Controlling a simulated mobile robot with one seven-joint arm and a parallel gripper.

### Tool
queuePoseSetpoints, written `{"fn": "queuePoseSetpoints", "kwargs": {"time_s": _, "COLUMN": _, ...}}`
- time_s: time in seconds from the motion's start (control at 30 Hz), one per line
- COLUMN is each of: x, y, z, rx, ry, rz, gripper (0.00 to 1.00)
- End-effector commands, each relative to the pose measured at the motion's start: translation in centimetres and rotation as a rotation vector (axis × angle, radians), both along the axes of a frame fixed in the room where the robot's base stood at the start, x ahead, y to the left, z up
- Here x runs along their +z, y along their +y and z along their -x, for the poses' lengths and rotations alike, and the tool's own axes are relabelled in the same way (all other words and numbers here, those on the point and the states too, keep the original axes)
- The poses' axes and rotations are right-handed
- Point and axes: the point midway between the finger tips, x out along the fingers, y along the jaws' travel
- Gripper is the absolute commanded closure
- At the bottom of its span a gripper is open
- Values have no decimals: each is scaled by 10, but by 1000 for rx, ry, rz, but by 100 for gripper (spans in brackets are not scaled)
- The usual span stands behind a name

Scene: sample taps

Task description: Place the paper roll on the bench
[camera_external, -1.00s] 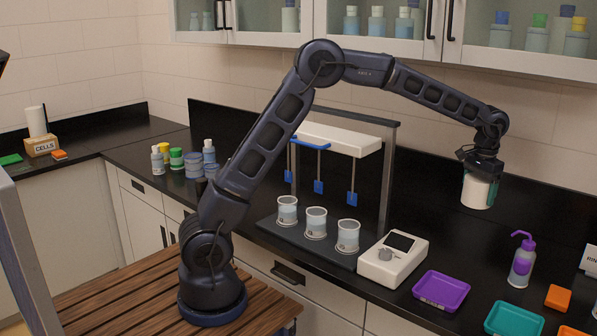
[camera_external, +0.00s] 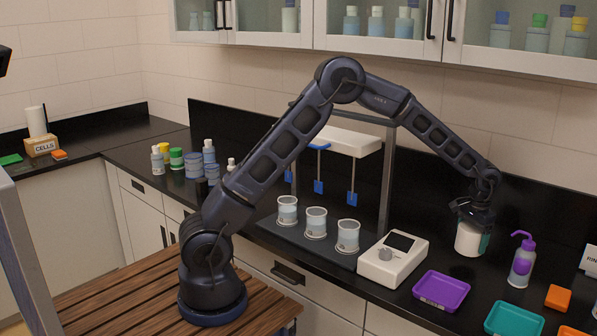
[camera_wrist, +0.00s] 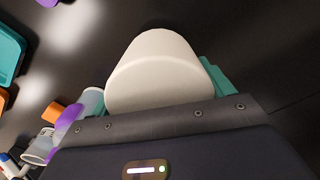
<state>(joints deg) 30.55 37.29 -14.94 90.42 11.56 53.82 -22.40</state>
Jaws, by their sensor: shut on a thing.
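The paper roll (camera_external: 468,240) is a white cylinder, upright in my gripper (camera_external: 475,222) over the back right part of the black bench (camera_external: 400,215). My gripper is shut on it, with teal finger pads at its sides. The roll's base is at or very close to the bench top; I cannot tell if it touches. In the wrist view the roll (camera_wrist: 160,72) fills the middle, with teal pads beside it and the dark bench beyond.
A purple-capped wash bottle (camera_external: 522,262) stands just right of the roll. A purple tray (camera_external: 441,290), a teal tray (camera_external: 513,320) and an orange block (camera_external: 557,297) lie in front. A white control box (camera_external: 392,260) and the stirrer stand (camera_external: 340,137) are to the left.

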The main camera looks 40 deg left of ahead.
Motion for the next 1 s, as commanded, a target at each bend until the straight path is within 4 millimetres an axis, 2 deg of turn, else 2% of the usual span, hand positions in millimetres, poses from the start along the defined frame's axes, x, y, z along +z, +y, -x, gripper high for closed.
{"fn": "queuePoseSetpoints", "kwargs": {"time_s": 0.17, "x": -10, "y": 0, "z": 0, "rx": 0, "ry": 2, "rz": -1, "gripper": 44}}
{"fn": "queuePoseSetpoints", "kwargs": {"time_s": 0.43, "x": -44, "y": 0, "z": 0, "rx": 0, "ry": 2, "rz": -1, "gripper": 44}}
{"fn": "queuePoseSetpoints", "kwargs": {"time_s": 0.83, "x": -48, "y": 0, "z": 0, "rx": 0, "ry": 1, "rz": 0, "gripper": 44}}
{"fn": "queuePoseSetpoints", "kwargs": {"time_s": 0.87, "x": -47, "y": 0, "z": 0, "rx": 0, "ry": 1, "rz": 0, "gripper": 14}}
{"fn": "queuePoseSetpoints", "kwargs": {"time_s": 0.93, "x": -47, "y": 0, "z": 0, "rx": 0, "ry": 1, "rz": 0, "gripper": 0}}
{"fn": "queuePoseSetpoints", "kwargs": {"time_s": 1.0, "x": -47, "y": 0, "z": 0, "rx": 0, "ry": 1, "rz": 0, "gripper": 0}}
